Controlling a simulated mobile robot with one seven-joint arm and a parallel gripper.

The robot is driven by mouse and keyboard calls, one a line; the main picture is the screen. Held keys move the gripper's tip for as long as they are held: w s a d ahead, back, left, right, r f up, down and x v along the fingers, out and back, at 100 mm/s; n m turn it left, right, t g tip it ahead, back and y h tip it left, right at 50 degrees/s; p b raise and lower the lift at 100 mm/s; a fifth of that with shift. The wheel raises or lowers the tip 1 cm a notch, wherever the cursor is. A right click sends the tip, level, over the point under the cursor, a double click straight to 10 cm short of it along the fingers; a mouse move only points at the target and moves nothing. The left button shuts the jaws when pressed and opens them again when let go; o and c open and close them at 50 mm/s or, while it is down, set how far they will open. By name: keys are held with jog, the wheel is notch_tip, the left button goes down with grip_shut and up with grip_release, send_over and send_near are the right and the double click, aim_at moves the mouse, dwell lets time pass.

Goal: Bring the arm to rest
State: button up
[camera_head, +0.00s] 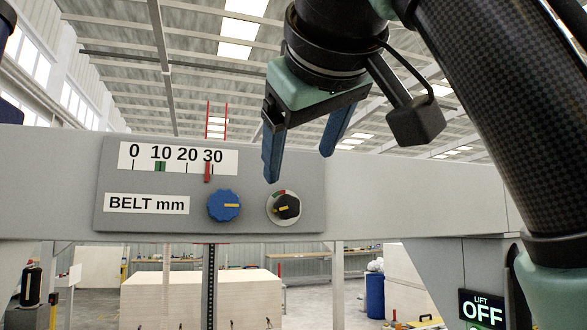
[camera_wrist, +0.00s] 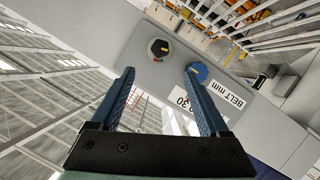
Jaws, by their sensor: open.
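My gripper (camera_head: 300,165) is open and empty, with two blue fingers pointing down in front of the grey beam (camera_head: 420,185). In the wrist view my gripper (camera_wrist: 166,98) shows its fingers spread apart with nothing between them. The fingertips are near the control panel (camera_head: 150,225); whether they touch it is hard to tell. A blue knob (camera_head: 224,205) and a black knob (camera_head: 288,208) sit on the panel below the fingers. In the wrist view the black knob (camera_wrist: 158,49) and the blue knob (camera_wrist: 197,74) lie beyond the fingertips. My dark arm comes down the right side.
A BELT mm scale (camera_head: 178,159) has a green mark near 10 and a red pointer near 30. A LIFT OFF display (camera_head: 483,309) stands lower right. Pale stacked boxes (camera_head: 200,298) and a blue barrel (camera_head: 375,295) stand behind. Open air lies above the beam.

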jog(key=shift+w+f, duration=0.1)
jog(key=w+a+f+m+t+y, duration=0.1)
jog(key=w+a+f+t+y, duration=0.1)
jog(key=a+f+t+y, duration=0.3)
jog(key=s+d+f+m+t+h+b, duration=0.1)
jog(key=s+d+f+m+t+h, duration=0.1)
jog(key=s, duration=0.5)
jog(key=s+d+f+m+t+h, duration=0.1)
jog(key=s+f+m+t+h, duration=0.3)
jog(key=s+t, duration=0.2)
jog(key=shift+s+d+f+t+h+b, duration=0.2)
jog(key=shift+s+d+t+h+b, duration=0.1)
jog(key=shift+s+d+h+b, duration=0.1)
